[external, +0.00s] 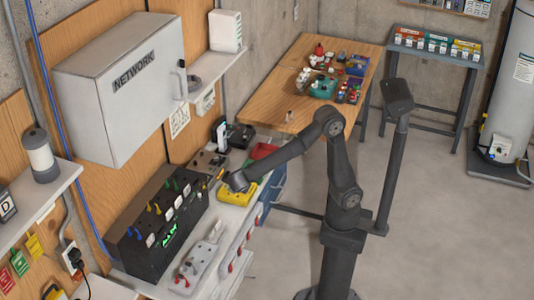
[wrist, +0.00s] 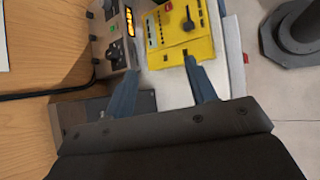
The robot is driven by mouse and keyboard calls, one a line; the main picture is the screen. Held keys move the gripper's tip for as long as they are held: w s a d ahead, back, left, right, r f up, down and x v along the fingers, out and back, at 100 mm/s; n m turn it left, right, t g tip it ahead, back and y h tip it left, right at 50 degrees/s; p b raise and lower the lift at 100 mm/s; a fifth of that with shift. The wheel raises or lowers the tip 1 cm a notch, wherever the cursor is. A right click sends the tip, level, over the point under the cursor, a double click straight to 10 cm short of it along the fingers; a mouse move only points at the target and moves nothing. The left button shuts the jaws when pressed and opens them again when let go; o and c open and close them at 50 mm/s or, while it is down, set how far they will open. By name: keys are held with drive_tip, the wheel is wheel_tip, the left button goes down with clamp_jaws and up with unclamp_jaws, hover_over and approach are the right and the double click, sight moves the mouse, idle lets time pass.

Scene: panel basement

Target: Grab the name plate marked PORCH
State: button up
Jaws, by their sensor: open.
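I cannot read PORCH on anything in either view. Small white plates sit among coloured levers on the black panel (external: 160,218) in the external view, too small to read. My gripper (external: 238,182) is at the end of the arm, low over the bench, to the right of the black panel. In the wrist view my gripper (wrist: 160,64) shows two blue-grey fingers spread apart with nothing between them. Ahead of the fingertips is a yellow control box (wrist: 180,30) with knobs and a black lever. A grey-brown device (wrist: 112,32) with an orange display stands to its left.
A white power strip (external: 198,262) lies on the bench in front of the black panel. The NETWORK cabinet (external: 135,85) juts from the wall above. A wooden table (external: 285,82) with mixed items stands behind. Coloured tags (external: 20,262) hang at lower left.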

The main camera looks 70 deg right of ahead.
drive_tip(key=c, duration=0.3)
